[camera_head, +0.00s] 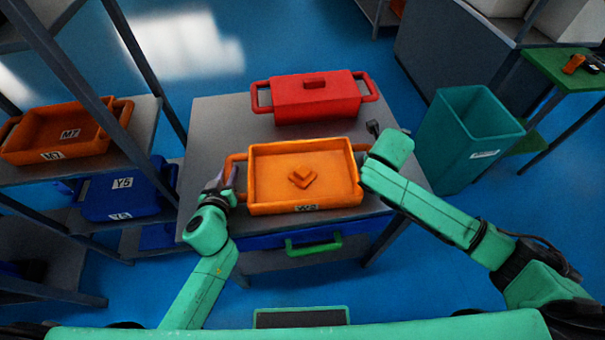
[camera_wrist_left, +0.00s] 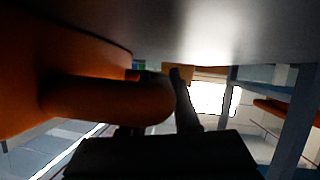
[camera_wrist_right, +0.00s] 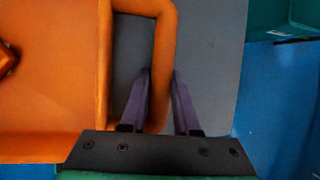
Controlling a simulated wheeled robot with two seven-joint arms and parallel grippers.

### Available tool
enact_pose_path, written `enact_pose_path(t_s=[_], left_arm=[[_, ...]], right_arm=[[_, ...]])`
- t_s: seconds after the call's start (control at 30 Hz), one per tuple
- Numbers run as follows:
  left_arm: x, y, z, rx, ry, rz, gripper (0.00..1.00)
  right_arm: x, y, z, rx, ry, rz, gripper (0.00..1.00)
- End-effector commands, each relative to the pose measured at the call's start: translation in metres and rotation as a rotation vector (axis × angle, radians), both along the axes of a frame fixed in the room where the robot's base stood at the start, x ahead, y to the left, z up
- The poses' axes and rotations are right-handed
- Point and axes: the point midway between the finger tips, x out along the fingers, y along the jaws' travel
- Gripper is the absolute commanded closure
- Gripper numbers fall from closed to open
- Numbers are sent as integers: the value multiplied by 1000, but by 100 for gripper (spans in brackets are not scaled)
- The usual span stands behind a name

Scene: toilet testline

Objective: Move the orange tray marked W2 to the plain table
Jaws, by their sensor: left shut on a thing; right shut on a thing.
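The orange tray marked W2 (camera_head: 260,207) is at the front part of a grey table (camera_head: 222,118); I cannot tell whether it touches the top. An orange chevron-shaped piece (camera_head: 302,178) lies inside it. My left gripper (camera_head: 222,184) is shut on the tray's left handle (camera_head: 232,163); that handle also shows in the left wrist view (camera_wrist_left: 105,100). My right gripper (camera_wrist_right: 160,98) is shut on the right handle (camera_wrist_right: 164,40), with one finger on each side of it. In the head view my right arm hides most of that gripper.
A red lidded box (camera_head: 315,103) stands behind the tray. A teal bin (camera_head: 465,140) stands right of the table. A shelf on the left holds orange tray M7 (camera_head: 60,135) and blue box Y5 (camera_head: 120,195). A green table (camera_head: 570,75) is at far right.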

Motion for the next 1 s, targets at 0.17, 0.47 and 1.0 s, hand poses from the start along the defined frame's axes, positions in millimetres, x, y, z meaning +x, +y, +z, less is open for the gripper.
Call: enact_pose_path(t_s=[0.17,0.47,1.0], left_arm=[[0,0,-1,0,1,-1,100],[0,0,-1,0,2,-1,100],[0,0,25,0,0,-1,100]], right_arm=[[0,0,0,0,-1,0,100],[0,0,1,1,-1,1,100],[1,0,26,2,-4,0,100]])
